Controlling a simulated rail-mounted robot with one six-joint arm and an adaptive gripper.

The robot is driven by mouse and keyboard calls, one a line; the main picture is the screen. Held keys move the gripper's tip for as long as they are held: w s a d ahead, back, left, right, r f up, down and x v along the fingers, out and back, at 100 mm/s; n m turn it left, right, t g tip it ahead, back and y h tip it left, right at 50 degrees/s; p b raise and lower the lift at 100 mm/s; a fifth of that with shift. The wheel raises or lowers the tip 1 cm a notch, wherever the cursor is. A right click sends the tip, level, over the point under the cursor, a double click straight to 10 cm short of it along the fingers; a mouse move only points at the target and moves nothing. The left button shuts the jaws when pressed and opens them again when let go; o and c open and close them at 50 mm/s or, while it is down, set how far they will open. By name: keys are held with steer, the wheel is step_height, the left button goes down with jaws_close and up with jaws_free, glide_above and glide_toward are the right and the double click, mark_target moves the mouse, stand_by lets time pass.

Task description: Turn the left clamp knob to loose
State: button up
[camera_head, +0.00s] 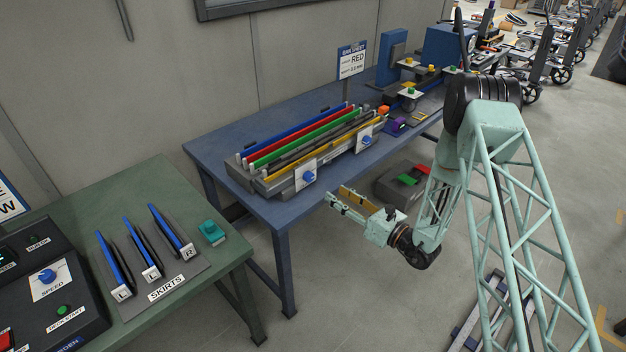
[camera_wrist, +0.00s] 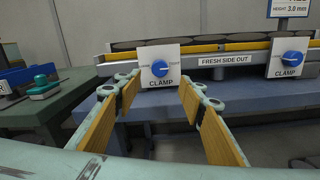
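The left clamp knob (camera_head: 309,177) is a round blue knob on a white plate at the front left of the bar fixture on the blue table. It also shows in the wrist view (camera_wrist: 160,68), above the word CLAMP, between and beyond my fingertips. The right clamp knob (camera_head: 365,141) is a like blue knob farther along; it shows at the right of the wrist view (camera_wrist: 292,58). My gripper (camera_head: 343,199) is open and empty, in front of the table edge and short of the left knob. Its fingers (camera_wrist: 159,88) have tan pads and stand wide apart.
The bar fixture holds blue, red, green and yellow bars (camera_head: 305,135) on the blue table (camera_head: 215,150). A green table (camera_head: 220,255) with blue skirts (camera_head: 113,262) and a control box (camera_head: 60,310) stands at left. A dark pedal box (camera_head: 400,183) is on the floor.

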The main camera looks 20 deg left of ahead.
mark_target(311, 178)
steer(key=shift+x, duration=6.6)
steer(key=c, duration=0.8)
steer(key=shift+c, duration=0.2)
